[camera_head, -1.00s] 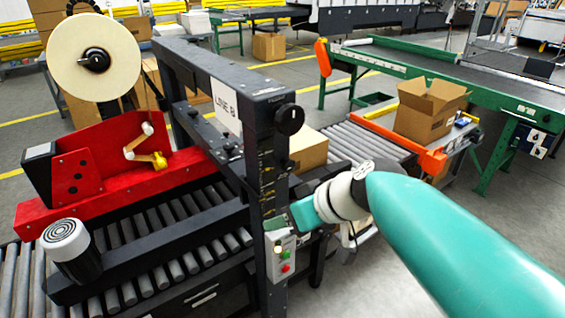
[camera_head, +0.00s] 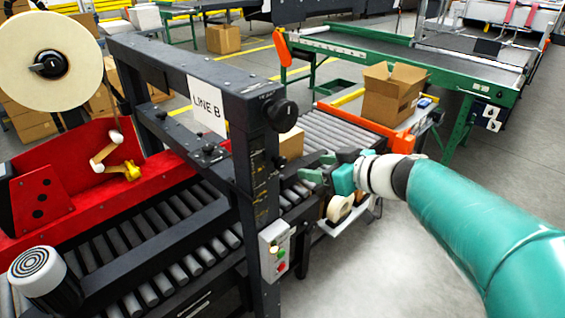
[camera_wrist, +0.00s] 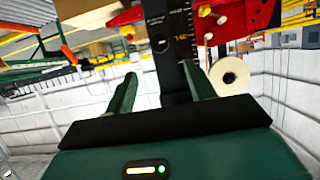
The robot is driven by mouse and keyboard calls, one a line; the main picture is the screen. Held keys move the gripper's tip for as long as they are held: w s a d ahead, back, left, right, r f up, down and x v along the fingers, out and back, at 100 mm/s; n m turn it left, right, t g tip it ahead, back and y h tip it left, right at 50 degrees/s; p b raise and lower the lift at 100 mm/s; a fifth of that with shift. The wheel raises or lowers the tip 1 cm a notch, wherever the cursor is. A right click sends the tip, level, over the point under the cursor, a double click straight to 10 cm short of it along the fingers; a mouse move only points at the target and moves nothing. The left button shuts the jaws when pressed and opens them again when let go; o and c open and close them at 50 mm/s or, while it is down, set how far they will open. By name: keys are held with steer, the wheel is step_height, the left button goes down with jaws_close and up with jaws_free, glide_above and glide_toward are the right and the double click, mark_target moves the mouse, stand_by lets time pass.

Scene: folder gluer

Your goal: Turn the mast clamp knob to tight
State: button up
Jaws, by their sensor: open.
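The black mast (camera_head: 258,190) of the taping machine stands upright in the middle of the head view. A large round black knob (camera_head: 282,115) sits on its upper end and a smaller dark knob (camera_head: 279,162) lower on its side. I cannot tell for sure which is the clamp knob, nor read its setting. My gripper (camera_head: 318,168) is to the right of the mast, open and empty, apart from both knobs. In the wrist view, the open fingers (camera_wrist: 162,85) point toward the mast with its scale (camera_wrist: 187,38); a dark round knob (camera_wrist: 161,47) shows between them.
A switch box (camera_head: 274,248) with coloured buttons is on the mast below. A tape roll (camera_head: 339,208) lies on a shelf under my gripper. A carton (camera_head: 290,143) stands on the rollers behind the mast. An open carton (camera_head: 388,98) stands farther back. Floor at right is clear.

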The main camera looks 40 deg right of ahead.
mark_target(286, 163)
steer(key=x, duration=1.1)
steer(key=shift+f, duration=0.15)
steer(key=c, duration=0.9)
steer(key=m+y, duration=0.2)
steer(key=m, duration=0.1)
steer(key=shift+d, duration=0.25)
steer(key=m+y, duration=0.2)
steer(key=m, duration=0.1)
steer(key=shift+d+f+m+t, duration=0.15)
steer(key=shift+d+m+t, duration=0.05)
steer(key=shift+m+t, duration=0.1)
steer(key=m+y, duration=0.2)
steer(key=m, duration=0.1)
steer(key=shift+d+f+t, duration=0.1)
steer(key=shift+f+t, duration=0.05)
steer(key=shift+t, duration=0.25)
steer(key=shift+f+m+t+y, duration=0.1)
steer(key=shift+m+t+y, duration=0.5)
steer(key=shift+m, duration=1.3)
